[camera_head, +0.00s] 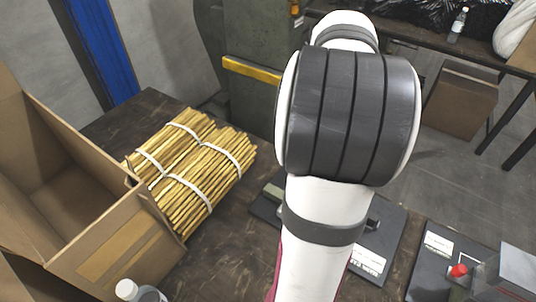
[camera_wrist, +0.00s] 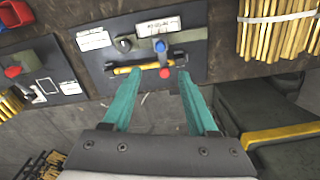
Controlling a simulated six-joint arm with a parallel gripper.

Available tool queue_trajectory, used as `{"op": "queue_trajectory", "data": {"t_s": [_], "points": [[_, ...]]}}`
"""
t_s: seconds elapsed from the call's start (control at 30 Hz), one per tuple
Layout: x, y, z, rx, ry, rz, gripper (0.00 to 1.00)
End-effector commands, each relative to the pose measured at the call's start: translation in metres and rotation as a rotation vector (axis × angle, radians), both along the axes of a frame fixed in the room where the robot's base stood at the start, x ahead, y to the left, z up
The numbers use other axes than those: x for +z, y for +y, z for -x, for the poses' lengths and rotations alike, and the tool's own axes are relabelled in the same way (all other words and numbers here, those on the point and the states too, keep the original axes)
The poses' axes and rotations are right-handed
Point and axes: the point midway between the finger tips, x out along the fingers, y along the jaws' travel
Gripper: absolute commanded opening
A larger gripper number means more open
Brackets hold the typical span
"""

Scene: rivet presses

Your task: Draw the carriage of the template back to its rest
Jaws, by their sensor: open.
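In the wrist view a dark template plate (camera_wrist: 195,75) carries a rail with black ends and a yellow section (camera_wrist: 125,69). A small carriage with a blue knob (camera_wrist: 159,46) and a red knob (camera_wrist: 165,73) sits across the rail, right of the yellow section. My gripper (camera_wrist: 160,75) has two teal fingers, spread apart and empty. In the picture the red knob lies between the fingertips; I cannot tell the height gap or any contact. In the head view my arm hides the gripper and most of the plate (camera_head: 388,235).
A second dark plate with a red knob (camera_head: 459,270) stands to the right in the head view. Bundled yellow sticks (camera_head: 195,165) and an open cardboard box (camera_head: 105,255) are on the left. A dark green press (camera_head: 255,45) stands behind. A bottle (camera_head: 130,290) is at the front.

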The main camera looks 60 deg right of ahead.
Motion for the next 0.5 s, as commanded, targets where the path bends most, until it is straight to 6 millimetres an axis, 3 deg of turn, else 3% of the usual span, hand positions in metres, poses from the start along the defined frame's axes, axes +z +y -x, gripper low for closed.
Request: {"op": "queue_trajectory", "data": {"t_s": [0.3, 0.5], "points": [[-0.089, 0.003, 0.0, 0.003, 0.002, -0.009, 0.59], [-0.133, 0.002, 0.0, 0.003, 0.0, -0.005, 0.59]]}}
